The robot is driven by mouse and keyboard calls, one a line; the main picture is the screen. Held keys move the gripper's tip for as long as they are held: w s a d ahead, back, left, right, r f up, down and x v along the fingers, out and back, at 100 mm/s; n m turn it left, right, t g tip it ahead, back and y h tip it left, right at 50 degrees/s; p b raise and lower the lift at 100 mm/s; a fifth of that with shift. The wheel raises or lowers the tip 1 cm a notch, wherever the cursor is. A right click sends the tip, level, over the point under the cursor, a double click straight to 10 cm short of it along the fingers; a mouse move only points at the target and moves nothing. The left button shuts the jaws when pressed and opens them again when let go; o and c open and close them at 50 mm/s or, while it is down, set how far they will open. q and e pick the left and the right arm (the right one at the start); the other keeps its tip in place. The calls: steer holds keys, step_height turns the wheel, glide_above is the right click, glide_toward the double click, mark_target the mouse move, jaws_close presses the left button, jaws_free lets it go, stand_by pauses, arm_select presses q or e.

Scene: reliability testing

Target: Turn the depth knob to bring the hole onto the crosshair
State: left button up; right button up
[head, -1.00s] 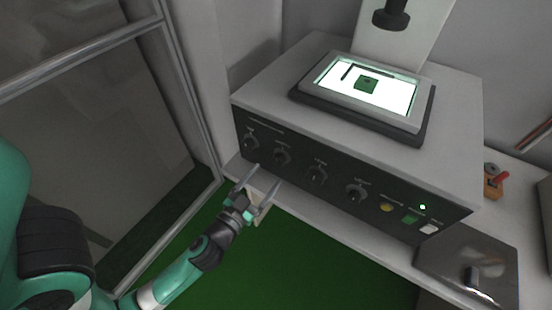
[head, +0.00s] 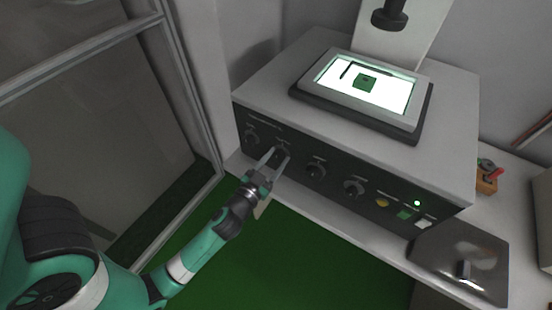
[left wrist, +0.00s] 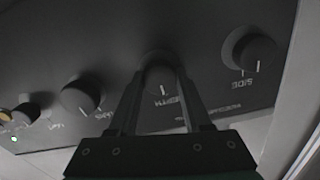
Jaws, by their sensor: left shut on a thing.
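The depth knob (left wrist: 160,78) is a dark round knob with a white pointer line, second from the left on the machine's dark front panel in the head view. My left gripper (head: 278,154) is shut on it, with one finger on each side in the left wrist view (left wrist: 160,88); the fingers partly hide the knob. A small green square piece (head: 364,83) with a dark spot, probably the hole, lies on the bright lit stage (head: 392,98) on top of the machine. I cannot make out a crosshair. My right gripper is not in view.
The side knob (head: 251,137) is left of the depth knob; two more knobs, one here (head: 315,171), are to its right. A yellow button (head: 382,202) and a lit green lamp (head: 417,203) follow. A glass-panelled frame (head: 195,90) stands close on the left.

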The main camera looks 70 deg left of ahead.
arm_select(q)
jaws_close()
steer(key=shift+m, duration=0.4)
steer(key=m, duration=0.4)
steer(key=m+p, duration=0.1)
steer(key=m, duration=0.4)
steer(key=shift+m, duration=0.4)
steer(key=m+p, duration=0.1)
steer(key=m, duration=0.9)
steer(key=shift+f+p, duration=0.1)
steer(key=shift+p, duration=0.3)
